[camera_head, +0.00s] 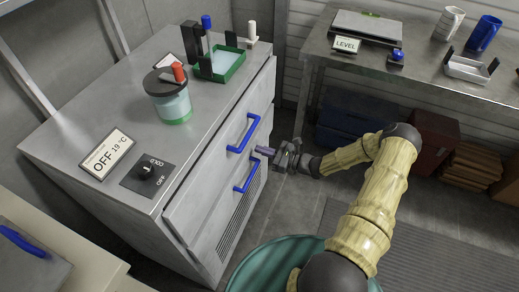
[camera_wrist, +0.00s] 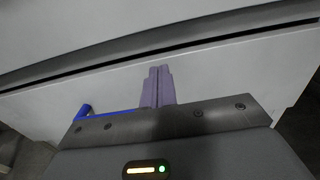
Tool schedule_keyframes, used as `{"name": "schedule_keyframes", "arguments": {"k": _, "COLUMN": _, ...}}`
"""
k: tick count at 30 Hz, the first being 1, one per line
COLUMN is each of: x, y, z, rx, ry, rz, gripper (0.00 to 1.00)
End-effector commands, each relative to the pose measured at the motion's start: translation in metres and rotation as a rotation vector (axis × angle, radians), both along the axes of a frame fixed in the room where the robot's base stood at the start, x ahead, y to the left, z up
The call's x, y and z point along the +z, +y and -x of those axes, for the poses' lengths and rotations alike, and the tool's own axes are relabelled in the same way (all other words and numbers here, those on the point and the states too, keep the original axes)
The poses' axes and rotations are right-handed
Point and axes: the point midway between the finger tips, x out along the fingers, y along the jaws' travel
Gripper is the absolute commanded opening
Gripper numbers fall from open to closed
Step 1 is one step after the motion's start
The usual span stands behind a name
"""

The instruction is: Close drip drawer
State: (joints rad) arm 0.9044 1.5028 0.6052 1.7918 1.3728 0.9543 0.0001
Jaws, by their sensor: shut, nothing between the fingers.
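A grey cabinet (camera_head: 105,103) stands at the left with two drawer fronts facing right. The upper drawer has a blue handle (camera_head: 243,133), and the lower drawer has another blue handle (camera_head: 246,176). Which one is the drip drawer is not labelled. My gripper (camera_head: 264,151) is shut and empty, with its purple fingers pointing at the cabinet front between the two handles. In the wrist view the fingers (camera_wrist: 158,86) lie close to a pale drawer front (camera_wrist: 225,72), below a dark gap. A blue handle (camera_wrist: 84,112) shows at their left. Contact cannot be told.
On the cabinet top stand a lidded jar (camera_head: 171,97), a green tray (camera_head: 221,65) and a dial panel (camera_head: 148,174). A metal table (camera_head: 410,65) stands at the back right. A teal round object (camera_head: 262,268) is at the bottom. Floor between cabinet and table is clear.

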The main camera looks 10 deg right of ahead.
Motion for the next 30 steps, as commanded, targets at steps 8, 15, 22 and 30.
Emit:
{"name": "schedule_keyframes", "arguments": {"k": 8, "x": 0.001, "y": -0.04, "z": 0.026, "rx": 0.004, "ry": 0.0, "rz": 0.002, "gripper": 0.0}}
{"name": "schedule_keyframes", "arguments": {"k": 15, "x": 0.0, "y": -0.078, "z": 0.053, "rx": 0.005, "ry": 0.001, "rz": 0.002, "gripper": 0.0}}
{"name": "schedule_keyframes", "arguments": {"k": 22, "x": 0.0, "y": -0.095, "z": 0.065, "rx": 0.008, "ry": 0.001, "rz": 0.001, "gripper": 0.0}}
{"name": "schedule_keyframes", "arguments": {"k": 30, "x": 0.0, "y": -0.096, "z": 0.066, "rx": 0.008, "ry": 0.001, "rz": 0.001, "gripper": 0.0}}
